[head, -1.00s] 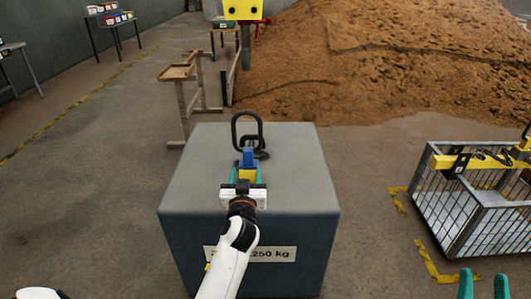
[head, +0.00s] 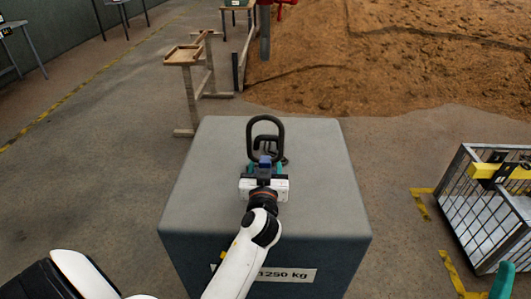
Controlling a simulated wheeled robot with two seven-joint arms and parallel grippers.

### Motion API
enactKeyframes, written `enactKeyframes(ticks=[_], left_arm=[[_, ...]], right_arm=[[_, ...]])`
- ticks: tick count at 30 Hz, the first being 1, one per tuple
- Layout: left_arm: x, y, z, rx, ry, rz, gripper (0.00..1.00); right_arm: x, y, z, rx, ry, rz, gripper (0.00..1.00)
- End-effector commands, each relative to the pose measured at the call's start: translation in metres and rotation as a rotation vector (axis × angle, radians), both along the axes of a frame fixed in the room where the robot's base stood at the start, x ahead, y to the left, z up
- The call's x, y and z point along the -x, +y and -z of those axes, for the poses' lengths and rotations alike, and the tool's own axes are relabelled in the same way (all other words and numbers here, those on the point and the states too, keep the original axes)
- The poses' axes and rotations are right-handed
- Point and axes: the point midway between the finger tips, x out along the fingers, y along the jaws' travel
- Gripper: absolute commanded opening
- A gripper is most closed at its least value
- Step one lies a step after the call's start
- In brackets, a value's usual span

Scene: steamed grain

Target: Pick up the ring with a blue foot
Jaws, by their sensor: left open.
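A black ring (head: 251,138) stands upright on the top of the big grey block (head: 320,185) in the head view. Its lower part is partly hidden by my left gripper. My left gripper (head: 265,167) is open just in front of the ring's base, its teal fingertips left and right of a small blue part (head: 265,160). I cannot tell whether this blue part is the ring's foot or belongs to the gripper, nor whether the fingers touch anything. One teal finger of my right gripper (head: 502,281) shows at the bottom right, far from the ring.
The block's front bears a label (head: 287,275) ending in 1250 kg. A wire cage (head: 473,205) with yellow and black parts stands on the floor at right. A wooden stand (head: 186,56) and a brown grain heap (head: 420,60) lie beyond. The block top around the ring looks clear.

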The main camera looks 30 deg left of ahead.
Motion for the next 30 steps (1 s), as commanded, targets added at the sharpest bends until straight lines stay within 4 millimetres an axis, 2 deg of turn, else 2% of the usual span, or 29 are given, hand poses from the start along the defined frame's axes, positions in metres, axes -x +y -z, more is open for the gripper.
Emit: enactKeyframes(ticks=[5, 15, 30], left_arm=[[0.0001, -0.0001, 0.0001, 0.0, 0.0, 0.0, 0.53], [-0.0001, 0.0, 0.0001, 0.0, 0.0, 0.0, 0.0], [-0.0004, -0.0001, -0.0043, -0.003, -0.007, 0.002, 0.0]], right_arm=[[0.0, -0.0001, 0.0, 0.0, 0.0, 0.0, 0.36], [-0.0002, -0.0002, 0.0001, 0.001, 0.001, 0.001, 0.36], [-0.0005, -0.0002, -0.0004, 0.001, 0.003, 0.001, 0.36]])
